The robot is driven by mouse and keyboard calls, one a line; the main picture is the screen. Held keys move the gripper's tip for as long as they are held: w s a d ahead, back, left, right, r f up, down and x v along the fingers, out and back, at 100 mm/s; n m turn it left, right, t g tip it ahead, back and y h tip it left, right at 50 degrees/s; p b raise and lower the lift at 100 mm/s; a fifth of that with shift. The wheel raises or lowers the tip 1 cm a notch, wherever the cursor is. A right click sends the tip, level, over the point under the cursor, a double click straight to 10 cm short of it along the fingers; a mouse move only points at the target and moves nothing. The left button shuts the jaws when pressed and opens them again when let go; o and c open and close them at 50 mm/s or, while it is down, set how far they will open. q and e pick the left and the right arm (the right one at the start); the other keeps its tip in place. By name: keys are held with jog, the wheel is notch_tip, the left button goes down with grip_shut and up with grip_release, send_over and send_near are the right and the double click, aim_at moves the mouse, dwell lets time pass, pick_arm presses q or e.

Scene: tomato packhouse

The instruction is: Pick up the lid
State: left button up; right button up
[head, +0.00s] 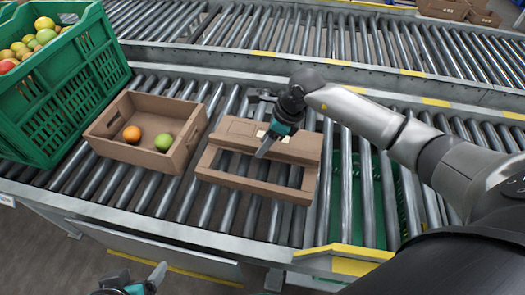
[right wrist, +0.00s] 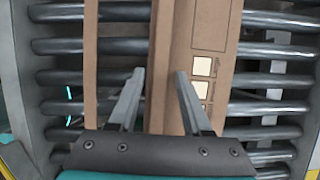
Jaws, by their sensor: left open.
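The lid (head: 255,189) is a brown cardboard piece with an open, slatted side, lying on the roller conveyor in the middle of the head view. Its wider panel at the back carries pale label squares, which show in the right wrist view (right wrist: 214,50). My right gripper (head: 266,146) is over this panel, pointing down. In the right wrist view its two fingers (right wrist: 160,75) stand apart, one on each side of a cardboard edge; I cannot tell whether they touch it. My left gripper (head: 146,284) is open and empty at the bottom edge of the head view, away from the lid.
An open cardboard box (head: 108,151) with one orange and one green fruit stands left of the lid. A green crate (head: 95,85) of tomatoes stands further left. Another green crate (head: 408,205) shows beneath the rollers at the right. A second roller conveyor (head: 280,30) runs behind.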

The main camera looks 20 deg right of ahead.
grip_shut()
jog(key=shift+r, duration=0.2)
dwell(0.5)
